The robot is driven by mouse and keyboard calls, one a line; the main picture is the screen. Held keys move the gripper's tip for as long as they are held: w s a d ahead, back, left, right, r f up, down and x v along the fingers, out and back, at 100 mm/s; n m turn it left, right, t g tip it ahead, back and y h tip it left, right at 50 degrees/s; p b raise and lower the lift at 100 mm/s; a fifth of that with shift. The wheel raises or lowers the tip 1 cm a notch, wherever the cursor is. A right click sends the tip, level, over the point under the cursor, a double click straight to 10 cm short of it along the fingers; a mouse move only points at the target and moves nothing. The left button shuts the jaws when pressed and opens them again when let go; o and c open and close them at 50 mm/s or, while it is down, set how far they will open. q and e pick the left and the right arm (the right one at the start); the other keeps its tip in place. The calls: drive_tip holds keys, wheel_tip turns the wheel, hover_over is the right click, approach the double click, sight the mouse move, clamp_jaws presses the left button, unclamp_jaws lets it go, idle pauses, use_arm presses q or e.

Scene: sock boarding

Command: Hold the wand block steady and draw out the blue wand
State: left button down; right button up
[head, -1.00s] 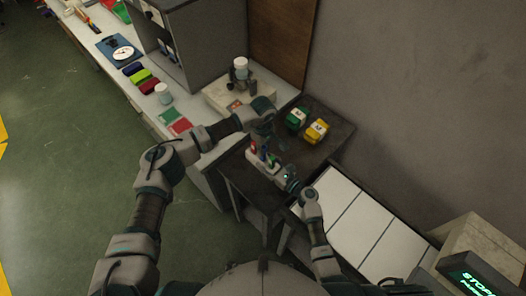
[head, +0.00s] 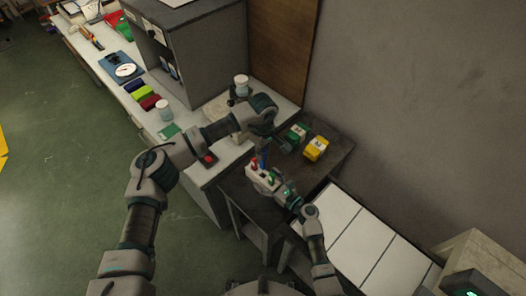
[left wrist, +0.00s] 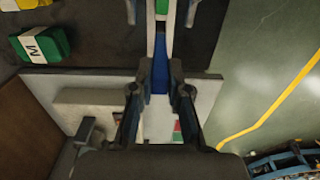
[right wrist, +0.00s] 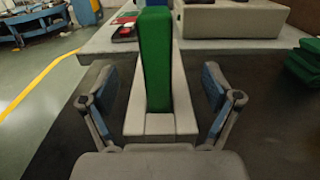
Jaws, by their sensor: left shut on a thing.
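The pale wand block (head: 262,178) stands on the dark table with red (head: 254,164), blue and green (head: 272,175) wands upright in it. My left gripper (head: 267,138) is over the block, shut on the blue wand (head: 264,158). In the left wrist view the blue wand (left wrist: 160,78) lies between the fingers; I cannot tell whether its lower end is still in the block. My right gripper (head: 284,190) is at the block's near end. In the right wrist view its fingers stand on both sides of the block (right wrist: 160,124) with visible gaps, and the green wand (right wrist: 155,60) rises between them.
Green (head: 296,134) and yellow (head: 316,149) packs lie on the dark table (head: 330,135) beyond the block. A white bench with a white jar (head: 164,108) runs along the left. White panels (head: 355,230) lie at the right.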

drive_tip(key=v, duration=1.2)
